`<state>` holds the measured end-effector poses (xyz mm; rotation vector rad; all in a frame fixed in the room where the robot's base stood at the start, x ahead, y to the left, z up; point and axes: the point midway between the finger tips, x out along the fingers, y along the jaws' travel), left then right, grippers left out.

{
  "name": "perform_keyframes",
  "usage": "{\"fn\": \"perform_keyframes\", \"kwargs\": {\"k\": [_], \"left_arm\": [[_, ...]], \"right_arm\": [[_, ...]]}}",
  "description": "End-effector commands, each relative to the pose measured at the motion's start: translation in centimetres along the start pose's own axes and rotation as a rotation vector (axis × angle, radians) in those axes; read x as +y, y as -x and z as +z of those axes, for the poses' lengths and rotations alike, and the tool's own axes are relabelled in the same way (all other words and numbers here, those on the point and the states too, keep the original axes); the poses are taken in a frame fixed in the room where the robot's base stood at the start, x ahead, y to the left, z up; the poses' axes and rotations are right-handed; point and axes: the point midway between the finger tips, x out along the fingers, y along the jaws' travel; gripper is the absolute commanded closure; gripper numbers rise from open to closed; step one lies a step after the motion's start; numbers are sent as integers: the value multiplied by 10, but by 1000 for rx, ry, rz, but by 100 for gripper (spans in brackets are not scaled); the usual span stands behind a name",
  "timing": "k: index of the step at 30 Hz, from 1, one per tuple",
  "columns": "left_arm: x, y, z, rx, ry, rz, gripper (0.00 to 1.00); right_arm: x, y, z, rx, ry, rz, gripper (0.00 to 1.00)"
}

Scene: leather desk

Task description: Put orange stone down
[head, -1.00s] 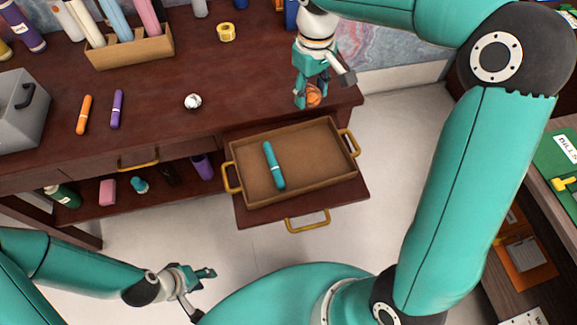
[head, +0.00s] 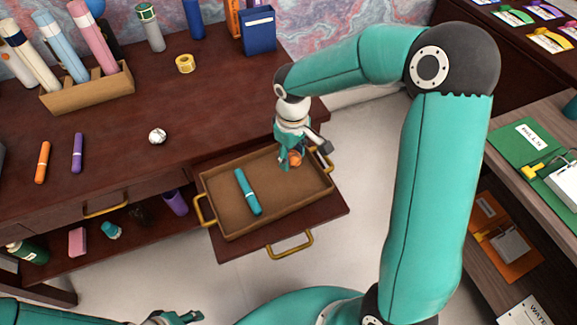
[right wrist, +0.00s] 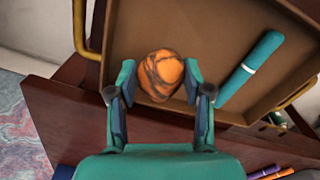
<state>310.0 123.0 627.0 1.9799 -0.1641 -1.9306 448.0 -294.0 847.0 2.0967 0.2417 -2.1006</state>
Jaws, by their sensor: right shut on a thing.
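The orange stone (right wrist: 160,74), rounded with dark streaks, is between the fingers of my right gripper (right wrist: 158,90) in the right wrist view. In the head view the stone (head: 295,158) shows small below the right gripper (head: 293,155), over the far right part of the brown tray (head: 225,226). My right gripper is shut on it. I cannot tell whether the stone touches the tray floor. My left gripper (head: 182,318) is low at the bottom edge of the head view, away from the tray; its jaws look apart and empty.
A teal marker (head: 247,192) lies in the tray's left half. The tray, with yellow handles, sits on an open drawer (head: 336,216). On the desk are an orange marker (head: 42,162), a purple marker (head: 77,153) and a white crumpled ball (head: 157,136).

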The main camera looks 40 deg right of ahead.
Motion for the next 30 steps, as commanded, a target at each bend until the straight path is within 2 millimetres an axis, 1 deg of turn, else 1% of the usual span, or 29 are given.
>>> {"fn": "perform_keyframes", "kwargs": {"k": [2,10,13,19,22,23,24,27,30], "left_arm": [[0,0,0,0,0,0,60],[0,-1,0,0,0,0,60],[0,-1,0,0,0,0,60],[0,-1,0,0,0,0,60],[-2,-5,0,0,0,0,60],[-1,-3,0,0,0,0,60],[-1,-3,0,0,0,0,60],[-1,-3,0,0,0,0,60],[-1,-3,0,0,0,0,60]], "right_arm": [[0,-6,0,-1,1,-1,89],[-1,-40,0,-2,1,-2,89],[-1,-44,0,0,1,-1,89],[-1,-44,-1,1,2,-1,89],[-1,-47,-1,1,2,-1,89],[-1,-45,-1,1,2,-1,45],[-1,-45,-1,1,2,-1,39],[-1,-45,-1,1,2,-1,25],[-1,-45,-1,1,2,-1,25]]}}
